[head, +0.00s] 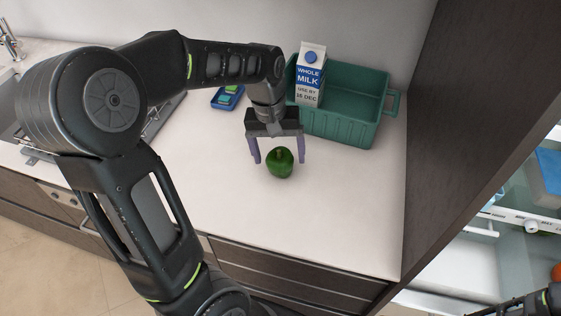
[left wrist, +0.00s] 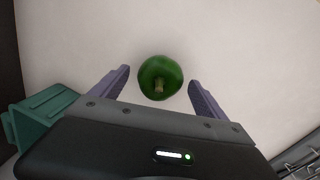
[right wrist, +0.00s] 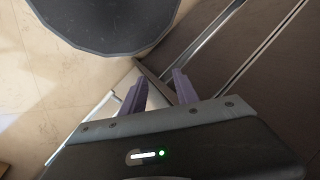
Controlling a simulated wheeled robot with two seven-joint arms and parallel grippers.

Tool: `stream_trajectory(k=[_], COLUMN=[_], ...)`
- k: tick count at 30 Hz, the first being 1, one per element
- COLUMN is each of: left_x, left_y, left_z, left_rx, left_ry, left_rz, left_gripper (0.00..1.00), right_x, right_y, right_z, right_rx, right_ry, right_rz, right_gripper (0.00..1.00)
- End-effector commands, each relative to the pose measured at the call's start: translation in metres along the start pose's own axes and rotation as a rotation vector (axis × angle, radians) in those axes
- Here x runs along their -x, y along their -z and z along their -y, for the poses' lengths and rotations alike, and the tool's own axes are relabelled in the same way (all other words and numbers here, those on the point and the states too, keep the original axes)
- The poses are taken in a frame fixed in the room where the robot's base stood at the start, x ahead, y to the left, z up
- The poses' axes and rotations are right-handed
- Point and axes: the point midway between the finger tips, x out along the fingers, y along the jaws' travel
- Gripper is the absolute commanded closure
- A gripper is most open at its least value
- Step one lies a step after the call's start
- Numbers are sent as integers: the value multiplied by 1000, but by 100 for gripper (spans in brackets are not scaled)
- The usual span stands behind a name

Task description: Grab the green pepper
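The green pepper (head: 280,163) stands on the pale countertop, with its short stem up. My left gripper (head: 278,160) is open above the counter, with one purple finger on either side of the pepper in the head view. In the left wrist view the pepper (left wrist: 160,78) lies between and a little beyond the two fingertips, with gaps on both sides and no contact seen. My right gripper (right wrist: 156,85) is open and empty, away from the counter top, near the floor and cabinet fronts in the right wrist view.
A green crate (head: 345,130) with a milk carton (head: 310,78) stands behind the pepper. A blue tray (head: 228,97) with small items lies back left, near the sink. A tall dark panel (head: 455,110) bounds the counter at right. The counter's front is clear.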

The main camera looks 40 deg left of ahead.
Motion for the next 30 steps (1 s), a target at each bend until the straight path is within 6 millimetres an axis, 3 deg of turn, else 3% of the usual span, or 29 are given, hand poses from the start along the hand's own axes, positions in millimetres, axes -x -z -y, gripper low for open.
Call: stream_trajectory(k=[23,30], left_x=[0,1], left_y=[0,0], left_z=[0,0], left_rx=[0,0], left_ry=[0,0], left_rz=[0,0], left_gripper=[80,80], right_x=[0,0], right_y=[0,0], right_z=[0,0], right_rx=[0,0], right_ry=[0,0], right_rz=[0,0], right_gripper=[64,64])
